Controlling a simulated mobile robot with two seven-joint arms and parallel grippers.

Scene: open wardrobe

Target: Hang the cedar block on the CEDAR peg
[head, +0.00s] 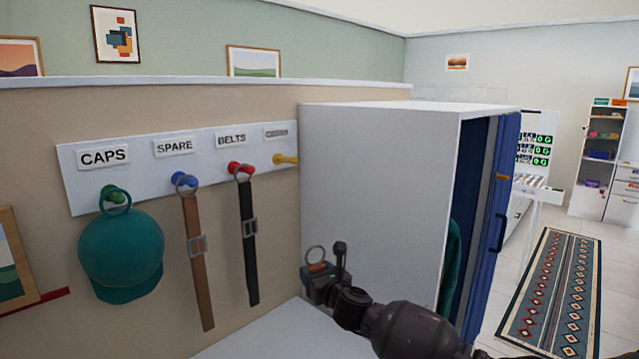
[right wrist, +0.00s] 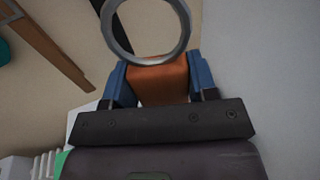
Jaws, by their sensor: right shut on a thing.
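My right gripper (head: 318,272) is shut on the cedar block, an orange-brown block with a metal ring on top. In the head view the block (head: 317,267) is low in front of the white wardrobe side, its ring standing above it. In the right wrist view the block (right wrist: 162,84) sits between the two blue fingers (right wrist: 160,86). The yellow peg (head: 286,159) is bare, under a label (head: 276,133) too blurred to read surely, at the right end of the white peg board (head: 75,190). The gripper is below and right of this peg. My left gripper is out of view.
A teal cap (head: 120,250) hangs on the green CAPS peg. A brown belt (head: 197,260) hangs on the blue SPARE peg, and a black belt (head: 247,215) on the red BELTS peg. The wardrobe's side panel (head: 375,190) stands close right of the yellow peg.

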